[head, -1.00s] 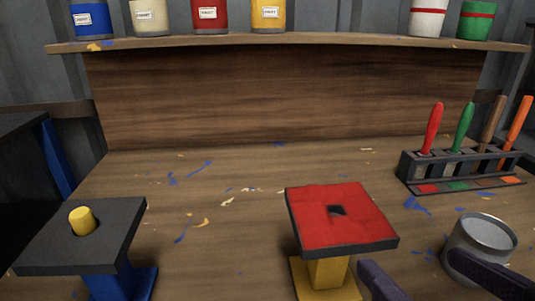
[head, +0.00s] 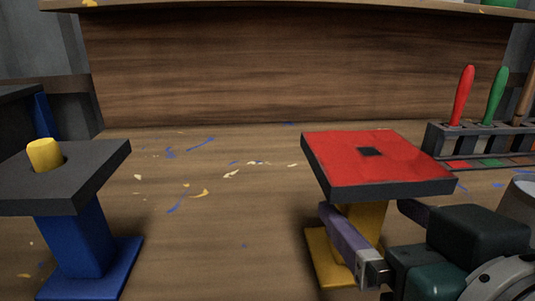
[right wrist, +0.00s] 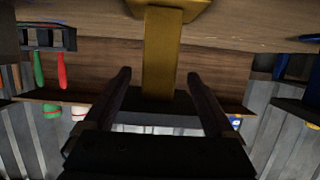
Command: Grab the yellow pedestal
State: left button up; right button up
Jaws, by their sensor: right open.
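The yellow pedestal (head: 368,222) stands on the workbench, right of the middle in the head view. It carries a dark square top with a red painted surface (head: 375,160) and a small dark square hole. My right gripper (head: 363,212) is open around the pedestal's column below the top, one finger on each side. The right wrist view, which looks upside down, shows the yellow column (right wrist: 161,45) between the two open fingers (right wrist: 160,76), with gaps on both sides. My left gripper is not in view.
A blue pedestal (head: 80,240) with a dark top and a yellow peg (head: 45,155) stands at the left. A brush rack (head: 440,142) with red and green brushes is at the right, near a partly cut-off metal can (head: 520,200). The paint-flecked middle is clear.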

aim_at(369, 205)
jog(key=x, duration=0.4)
jog(key=shift+w+d+b, duration=0.15)
jog(key=shift+w+b, duration=0.05)
jog(key=shift+b, duration=0.2)
jog(key=shift+c, duration=0.2)
grip_shut()
jog(key=shift+r, duration=0.1)
dwell(0.3)
